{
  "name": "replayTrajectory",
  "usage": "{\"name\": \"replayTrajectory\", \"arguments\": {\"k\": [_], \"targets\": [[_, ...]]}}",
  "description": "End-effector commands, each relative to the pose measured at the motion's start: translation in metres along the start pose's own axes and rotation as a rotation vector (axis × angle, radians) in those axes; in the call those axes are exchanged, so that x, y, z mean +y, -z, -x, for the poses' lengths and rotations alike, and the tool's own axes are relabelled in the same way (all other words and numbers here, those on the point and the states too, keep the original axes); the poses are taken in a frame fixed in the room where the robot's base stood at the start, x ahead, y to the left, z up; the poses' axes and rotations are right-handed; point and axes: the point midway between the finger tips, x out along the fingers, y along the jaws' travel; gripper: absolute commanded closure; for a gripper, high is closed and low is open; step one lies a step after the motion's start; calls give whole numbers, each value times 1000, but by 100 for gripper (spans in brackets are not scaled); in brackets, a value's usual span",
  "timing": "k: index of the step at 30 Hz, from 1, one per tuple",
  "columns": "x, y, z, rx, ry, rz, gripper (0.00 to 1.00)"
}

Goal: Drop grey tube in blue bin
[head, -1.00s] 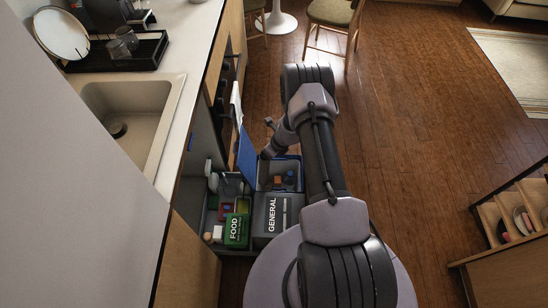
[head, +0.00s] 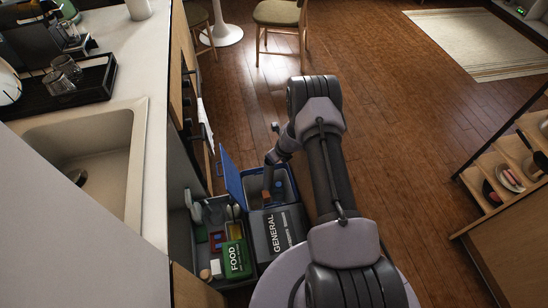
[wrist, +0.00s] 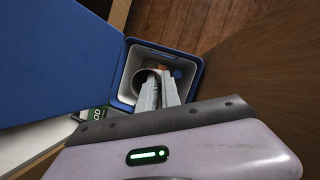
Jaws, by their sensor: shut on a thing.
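The blue bin (head: 291,203) stands on the floor by the counter with its blue lid (head: 232,180) raised. My gripper (head: 267,185) points down over its mouth in the head view. In the wrist view my gripper (wrist: 160,80) is shut on the grey tube (wrist: 139,79), whose round open end shows beside the fingers. The tube appears in front of the inside of the blue bin (wrist: 124,88); its exact height against the rim is unclear. The fingers hide part of the tube, and it cannot be made out in the head view.
A grey GENERAL bin (head: 277,232) and a green FOOD bin (head: 235,259) stand next to the blue bin. Small orange and blue things lie inside the blue bin. The counter with a sink (head: 85,160) is at the left.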

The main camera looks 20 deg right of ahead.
Motion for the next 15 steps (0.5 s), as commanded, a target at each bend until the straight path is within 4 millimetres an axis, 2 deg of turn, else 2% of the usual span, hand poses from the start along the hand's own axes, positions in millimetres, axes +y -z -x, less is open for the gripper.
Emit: {"name": "replayTrajectory", "arguments": {"k": [2,8,9,12,15], "targets": [[0,4,-9,0,0,1,100],[0,3,-7,0,0,1,100],[0,3,-7,0,0,1,89],[0,3,-7,0,0,1,69],[0,3,-7,0,0,1,67]]}}
